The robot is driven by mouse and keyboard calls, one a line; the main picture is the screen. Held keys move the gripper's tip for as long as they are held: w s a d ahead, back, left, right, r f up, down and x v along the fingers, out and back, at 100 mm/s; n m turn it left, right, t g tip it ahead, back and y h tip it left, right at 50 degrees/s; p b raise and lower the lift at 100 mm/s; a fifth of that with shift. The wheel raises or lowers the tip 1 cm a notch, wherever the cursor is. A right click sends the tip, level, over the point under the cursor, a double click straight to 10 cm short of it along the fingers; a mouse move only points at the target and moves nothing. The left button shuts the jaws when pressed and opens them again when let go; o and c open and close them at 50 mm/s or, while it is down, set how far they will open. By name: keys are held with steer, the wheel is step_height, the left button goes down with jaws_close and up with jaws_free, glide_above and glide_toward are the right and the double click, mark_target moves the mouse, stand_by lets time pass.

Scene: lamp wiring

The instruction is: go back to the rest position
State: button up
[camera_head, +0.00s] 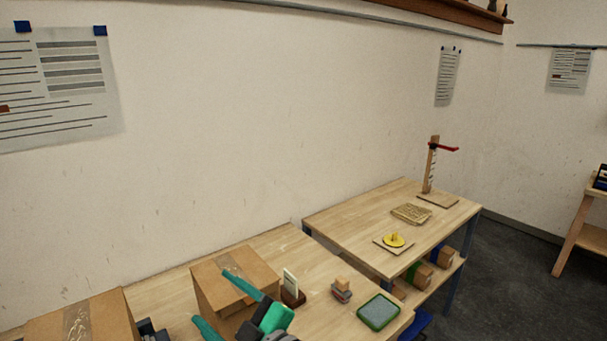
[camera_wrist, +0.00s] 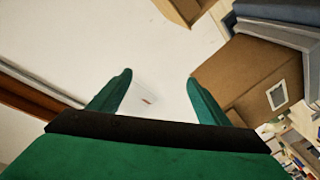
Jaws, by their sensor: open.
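My gripper (camera_head: 223,304) shows at the bottom of the head view, with green fingers spread apart in front of a cardboard box. In the wrist view my gripper (camera_wrist: 157,90) has its two green fingers wide apart with nothing between them. The pale wall and a small paper on it (camera_wrist: 143,98) show beyond the fingers. No held object is visible.
The near table (camera_head: 325,262) bears a cardboard box (camera_head: 258,268), a card in a stand (camera_head: 291,288), small stacked blocks (camera_head: 342,290) and a green-rimmed tray (camera_head: 379,312). The far table (camera_head: 350,214) bears a yellow round piece (camera_head: 394,240) and a wooden post (camera_head: 430,168).

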steer(key=s+d+f+m+t+h, duration=0.2)
steer(key=s+f+m+h, duration=0.1)
steer(key=f+m, duration=0.3)
steer(key=s+d+f+m+t+h, duration=0.2)
steer(key=s+d+f+m+h, duration=0.1)
steer(key=f+m, duration=0.3)
steer(key=s+d+f+m+t+h, duration=0.3)
steer(key=f+m+h, duration=0.2)
steer(key=f+m, duration=0.2)
steer(key=shift+d+h, duration=0.1)
steer(key=shift+h, duration=0.2)
steer(key=s+d+f+g, duration=0.1)
steer(key=s+d+f, duration=0.1)
steer(key=s, duration=0.7)
steer(key=s+d+f+n+g+h, duration=0.1)
steer(key=s+d+f, duration=0.2)
steer(key=s, duration=0.5)
steer(key=s+d+f+g+h, duration=0.1)
steer(key=s+d+f, duration=0.2)
steer(key=s, duration=0.6)
step_height(320, 180, down, 2)
steer(key=shift+s+f+n, duration=0.1)
steer(key=shift+s+n, duration=0.2)
